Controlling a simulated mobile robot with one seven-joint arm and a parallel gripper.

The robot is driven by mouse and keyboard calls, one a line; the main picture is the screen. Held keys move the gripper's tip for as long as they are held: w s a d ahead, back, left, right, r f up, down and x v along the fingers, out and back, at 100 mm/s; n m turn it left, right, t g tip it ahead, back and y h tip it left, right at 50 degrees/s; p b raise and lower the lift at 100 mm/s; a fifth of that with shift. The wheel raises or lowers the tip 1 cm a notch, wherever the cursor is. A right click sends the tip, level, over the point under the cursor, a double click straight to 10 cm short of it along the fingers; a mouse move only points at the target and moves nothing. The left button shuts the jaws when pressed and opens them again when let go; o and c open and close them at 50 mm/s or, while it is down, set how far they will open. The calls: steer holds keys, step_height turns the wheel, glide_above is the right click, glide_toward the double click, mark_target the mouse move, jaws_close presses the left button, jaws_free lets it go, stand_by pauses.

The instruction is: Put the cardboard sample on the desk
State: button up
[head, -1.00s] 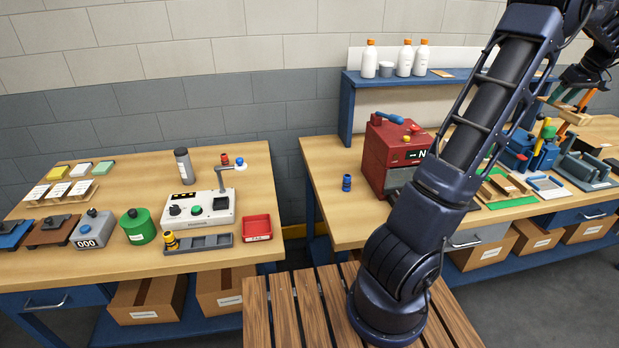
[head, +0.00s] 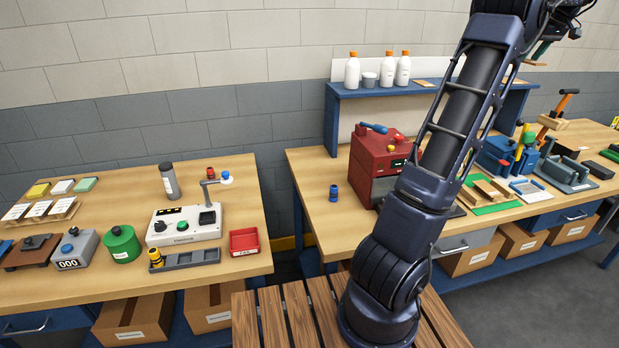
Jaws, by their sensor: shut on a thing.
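My gripper (head: 541,50) is at the upper right, raised above the right bench and partly hidden by my arm. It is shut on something. A thin tan piece, which looks like the cardboard sample (head: 535,63), shows just below the fingertips; it is small and its outline is unclear. The left wooden desk (head: 110,285) holds a white control box, a red tray and several small items. The right wooden bench (head: 315,215) holds a red machine and several fixtures.
A red machine (head: 375,165) stands mid-bench. A blue shelf (head: 450,92) with white bottles (head: 352,72) is behind it. On the left desk are a white control box (head: 184,226) and a red tray (head: 244,243). Bare wood shows at that desk's front. A gap separates the benches.

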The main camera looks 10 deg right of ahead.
steer(key=w+a+n+y, duration=0.1)
steer(key=w+a+n, duration=0.2)
steer(key=w+a, duration=1.15)
steer(key=w+a+n+y, duration=0.25)
steer(key=w+a, duration=0.95)
steer(key=a, duration=0.6)
steer(key=w+a+n+g, duration=0.2)
steer(key=w+a+n, duration=0.15)
steer(key=a, duration=1.05)
steer(key=n+g, duration=0.3)
steer(key=n, duration=0.5)
glide_above(237, 192)
steer(key=d, duration=0.1)
steer(key=shift+y, duration=0.25)
step_height(237, 192, down, 50)
steer(key=shift+w+d+r, duration=0.1)
steer(key=shift+w+r, duration=0.05)
steer(key=o, duration=1)
